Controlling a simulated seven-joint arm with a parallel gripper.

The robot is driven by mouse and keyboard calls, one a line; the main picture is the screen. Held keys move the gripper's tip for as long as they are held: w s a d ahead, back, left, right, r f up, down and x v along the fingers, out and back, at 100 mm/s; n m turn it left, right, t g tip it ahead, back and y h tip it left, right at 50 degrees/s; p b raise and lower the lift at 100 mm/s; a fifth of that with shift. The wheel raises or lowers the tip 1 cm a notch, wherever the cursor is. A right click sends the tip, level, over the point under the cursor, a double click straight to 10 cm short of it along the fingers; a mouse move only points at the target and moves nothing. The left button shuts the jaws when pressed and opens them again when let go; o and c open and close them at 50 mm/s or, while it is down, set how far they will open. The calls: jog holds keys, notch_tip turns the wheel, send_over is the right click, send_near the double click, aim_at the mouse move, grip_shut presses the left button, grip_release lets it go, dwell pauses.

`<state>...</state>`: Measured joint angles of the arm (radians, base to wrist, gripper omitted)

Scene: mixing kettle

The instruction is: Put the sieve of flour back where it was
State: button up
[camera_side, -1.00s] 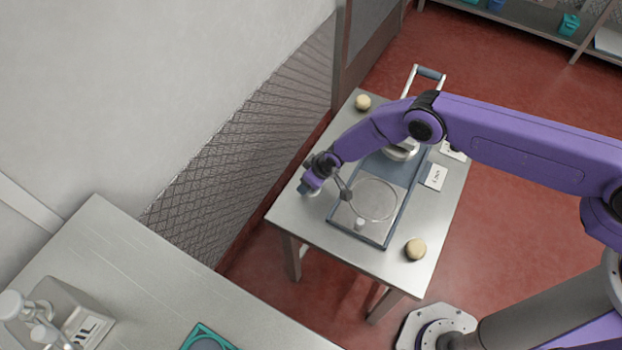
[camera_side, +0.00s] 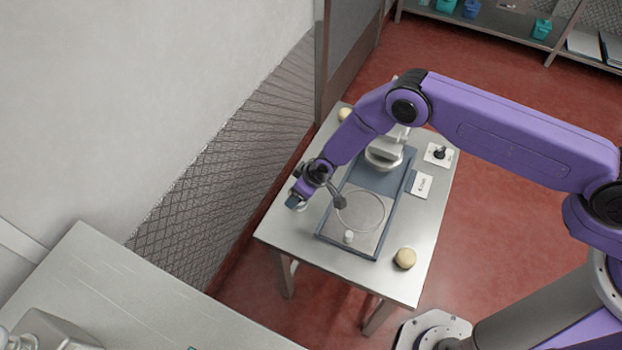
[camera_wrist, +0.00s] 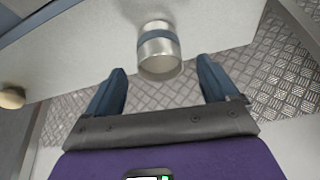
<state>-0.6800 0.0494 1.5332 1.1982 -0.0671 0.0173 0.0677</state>
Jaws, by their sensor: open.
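A metal cylinder with a blue band, which looks like the sieve (camera_wrist: 160,48), stands on the grey table in the wrist view, beyond and between my fingertips. My gripper (camera_wrist: 165,85) is open, with a finger on each side and a visible gap to each. Any flour inside the cylinder cannot be made out. In the side view my gripper (camera_side: 293,200) is low at the table's left edge, left of the tray; it largely hides the cylinder there.
A blue-edged tray (camera_side: 327,240) holds a round ring (camera_side: 360,212), a small white piece (camera_side: 348,237) and a pale device (camera_side: 385,155). A dough-coloured ball (camera_side: 405,258) sits at the front right; another (camera_side: 344,114) is at the back. A label card (camera_side: 422,185) lies right of the tray.

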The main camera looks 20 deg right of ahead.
jog(key=v, duration=0.7)
jog(key=shift+r, duration=0.35)
jog(key=s+d+r+n+g, duration=0.1)
jog(key=s+d+r, duration=0.2)
jog(key=r, duration=0.4)
jog(key=s+d+r+n+h, duration=0.1)
jog(key=s+d+r, duration=0.25)
jog(key=r, duration=0.45)
jog(key=s+d+r+n+g, duration=0.1)
jog(key=s+d+r, duration=0.25)
jog(key=r, duration=0.35)
jog(key=s+d+r+n, duration=0.1)
jog(key=s+d+r, duration=0.3)
jog(key=s+d, duration=0.6)
jog(key=s+d+r+n+g+h, duration=0.1)
jog(key=s+d+r, duration=0.4)
jog(key=s+d, duration=0.6)
jog(key=shift+s+r+g, duration=0.25)
jog(key=shift+s+g, duration=0.05)
jog(key=shift+s, duration=0.3)
